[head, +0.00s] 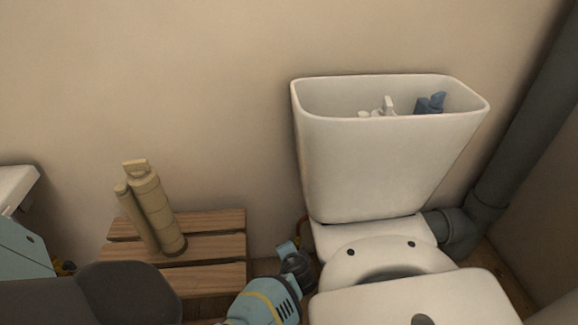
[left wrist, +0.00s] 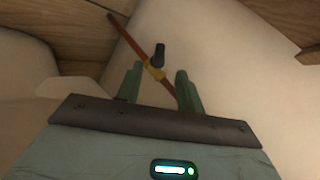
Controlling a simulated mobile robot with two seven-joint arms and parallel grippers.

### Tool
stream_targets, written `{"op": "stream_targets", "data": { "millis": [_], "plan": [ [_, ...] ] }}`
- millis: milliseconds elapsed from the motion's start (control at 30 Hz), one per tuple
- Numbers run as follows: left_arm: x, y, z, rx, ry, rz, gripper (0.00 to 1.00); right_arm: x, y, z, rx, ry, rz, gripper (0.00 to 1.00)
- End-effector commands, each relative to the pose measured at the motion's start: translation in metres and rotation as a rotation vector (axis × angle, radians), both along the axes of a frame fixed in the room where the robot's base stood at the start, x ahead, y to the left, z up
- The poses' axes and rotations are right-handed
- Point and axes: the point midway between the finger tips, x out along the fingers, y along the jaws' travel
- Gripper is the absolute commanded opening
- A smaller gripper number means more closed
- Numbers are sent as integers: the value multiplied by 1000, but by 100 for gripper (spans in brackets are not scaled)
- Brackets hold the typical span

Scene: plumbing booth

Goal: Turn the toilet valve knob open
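The toilet valve shows in the left wrist view as a small brass body (left wrist: 154,72) on a thin copper pipe (left wrist: 128,38), with a dark knob (left wrist: 159,54) standing up from it. My left gripper (left wrist: 158,80) is open, its two green fingers on either side of the brass body. The knob lies just beyond the fingertips, and I see no clear contact. In the head view my left gripper (head: 292,256) is low beside the toilet's left side and hides the valve. My right gripper is not in view.
The white toilet cistern (head: 385,165), open on top with fittings inside, stands right of my left gripper, above the toilet seat (head: 352,264). A slatted wooden stand (head: 215,246) with a beige cylindrical object (head: 155,208) is on the left. A dark pipe (head: 525,130) runs at the right.

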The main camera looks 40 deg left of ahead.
Motion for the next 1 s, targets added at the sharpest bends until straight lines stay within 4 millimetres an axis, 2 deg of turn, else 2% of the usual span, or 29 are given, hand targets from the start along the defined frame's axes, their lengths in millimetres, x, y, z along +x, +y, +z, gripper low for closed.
{"op": "stream_targets", "data": {
  "millis": [200, 400, 900, 1000],
  "plan": [
    [15, 18, -26, 1, 3, 0, 37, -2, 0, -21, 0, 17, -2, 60],
    [27, 32, -43, -1, 2, -1, 37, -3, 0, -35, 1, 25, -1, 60],
    [34, 40, -49, -1, -1, 0, 37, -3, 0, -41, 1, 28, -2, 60],
    [33, 40, -49, -1, -1, 0, 24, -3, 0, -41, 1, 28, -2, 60]
  ]
}}
